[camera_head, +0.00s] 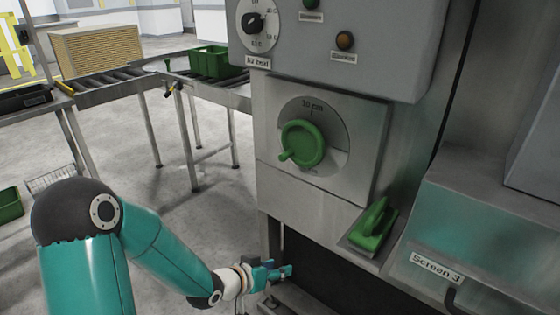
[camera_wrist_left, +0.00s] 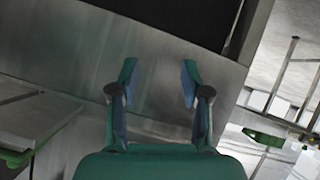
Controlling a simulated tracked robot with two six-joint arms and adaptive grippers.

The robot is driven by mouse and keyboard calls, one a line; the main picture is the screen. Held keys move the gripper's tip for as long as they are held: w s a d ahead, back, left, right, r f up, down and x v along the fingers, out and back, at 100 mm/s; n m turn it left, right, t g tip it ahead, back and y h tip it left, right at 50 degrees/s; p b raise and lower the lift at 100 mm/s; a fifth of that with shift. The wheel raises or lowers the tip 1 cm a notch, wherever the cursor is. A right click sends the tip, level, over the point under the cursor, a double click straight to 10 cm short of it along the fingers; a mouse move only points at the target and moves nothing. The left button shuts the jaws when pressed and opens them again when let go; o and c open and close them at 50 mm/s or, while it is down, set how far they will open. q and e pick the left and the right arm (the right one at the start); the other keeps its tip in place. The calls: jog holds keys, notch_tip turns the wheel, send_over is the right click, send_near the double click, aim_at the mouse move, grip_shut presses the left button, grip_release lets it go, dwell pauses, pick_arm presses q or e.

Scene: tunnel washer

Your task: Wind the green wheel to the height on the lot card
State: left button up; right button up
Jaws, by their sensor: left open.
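The green wheel (camera_head: 302,143) is a round green knob with a small handle at its lower left. The lower dial marking is too small to read. My left gripper (camera_head: 287,271) is below and slightly left of the wheel, apart from it, near the dark opening under the panel. In the left wrist view my left gripper (camera_wrist_left: 158,85) has its two fingers spread, with nothing between them. I cannot make out a lot card. My right gripper is not in view.
A green lever handle (camera_head: 373,224) stands on a plate right of and below the wheel. A black selector knob (camera_head: 254,22) is above. A "Screen 3" housing (camera_head: 437,268) juts out at right. A roller conveyor (camera_head: 120,78) with a green crate (camera_head: 209,62) is behind left.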

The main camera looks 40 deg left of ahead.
pick_arm(q)
jog(key=s+a+r+m+t+y, duration=0.15)
jog(key=a+r+t, duration=0.4)
jog(key=r, duration=0.85)
jog(key=m+t+h, duration=0.1)
jog(key=m, duration=0.3)
send_near(280, 159)
jog(key=shift+n, duration=0.25)
jog(key=w, duration=0.3)
jog(key=w+p, duration=0.1)
jog(key=w, duration=0.2)
jog(key=w+p, duration=0.1)
jog(key=w, duration=0.3)
jog(key=shift+d+f, duration=0.1)
jog(key=shift+d, duration=0.25)
grip_shut()
jog(key=shift+d, duration=0.2)
jog(key=shift+a, duration=0.15)
